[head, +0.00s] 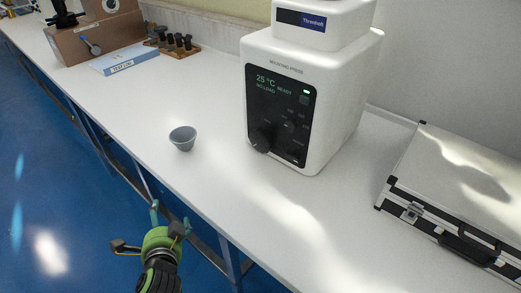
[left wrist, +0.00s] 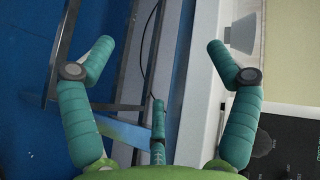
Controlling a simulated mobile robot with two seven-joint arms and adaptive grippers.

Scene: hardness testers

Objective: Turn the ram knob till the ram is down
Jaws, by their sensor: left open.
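A white mounting press (head: 345,110) stands on the bench, with a black front panel (head: 281,108) whose display reads 25 °C, READY, NO LOAD. A large black knob (head: 262,137) sits low on the panel's left, and a smaller knob (head: 289,125) is beside it; their labels are too small to read. The ram is not visible. My left gripper (head: 150,230) is open and empty near the bench's front edge, well apart from the press. In the left wrist view its fingers (left wrist: 157,68) are spread, and a dark knob (left wrist: 262,143) shows at the right.
A silver case (head: 450,190) lies at the right. A brown box (head: 100,38), blue box (head: 124,59) and wooden rack (head: 172,43) stand far left. The front middle of the bench is clear.

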